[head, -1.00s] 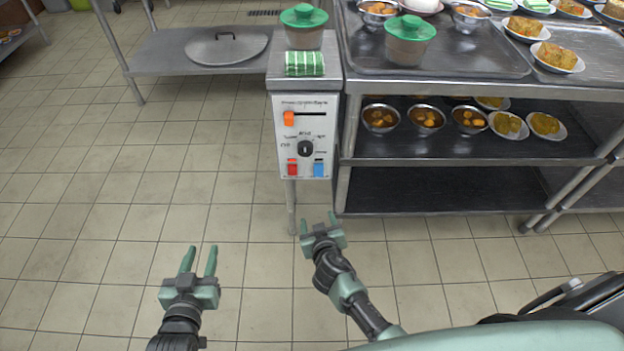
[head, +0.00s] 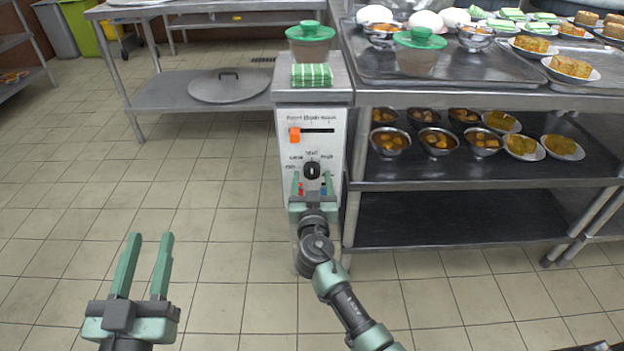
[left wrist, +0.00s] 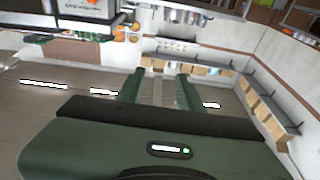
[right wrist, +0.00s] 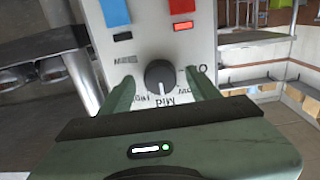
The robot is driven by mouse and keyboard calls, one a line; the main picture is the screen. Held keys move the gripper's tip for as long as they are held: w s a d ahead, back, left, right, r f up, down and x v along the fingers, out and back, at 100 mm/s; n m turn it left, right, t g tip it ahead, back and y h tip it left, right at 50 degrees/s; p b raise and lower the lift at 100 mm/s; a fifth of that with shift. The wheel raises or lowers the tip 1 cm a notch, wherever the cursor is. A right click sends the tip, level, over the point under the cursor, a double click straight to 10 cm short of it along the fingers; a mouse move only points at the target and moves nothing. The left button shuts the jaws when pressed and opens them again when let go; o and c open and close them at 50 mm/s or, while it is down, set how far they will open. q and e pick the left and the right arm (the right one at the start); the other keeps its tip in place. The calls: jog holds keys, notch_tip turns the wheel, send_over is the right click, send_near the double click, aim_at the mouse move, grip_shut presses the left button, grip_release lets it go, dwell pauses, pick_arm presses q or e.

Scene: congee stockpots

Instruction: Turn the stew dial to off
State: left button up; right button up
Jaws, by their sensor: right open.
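The black stew dial (head: 312,170) is on the front of a pale control panel (head: 335,150). In the right wrist view the dial (right wrist: 160,76) appears upside down, its pale mark seeming to point at the "Mid" label (right wrist: 167,101). A label at its right is partly hidden by a finger. My right gripper (head: 312,180) is open and empty in front of the panel, fingers pointing at it. In the right wrist view its fingertips flank the dial with gaps; I cannot tell the depth left. My left gripper (head: 150,240) is open and empty over the floor, lower left.
A green-striped cloth (head: 312,75) and a green-lidded pot (head: 310,42) are on top. A steel shelf (head: 400,185) with bowls stands right. Floor at left is clear.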

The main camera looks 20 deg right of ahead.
jog(key=shift+w+d, duration=0.1)
jog(key=shift+w, duration=0.25)
grip_shut()
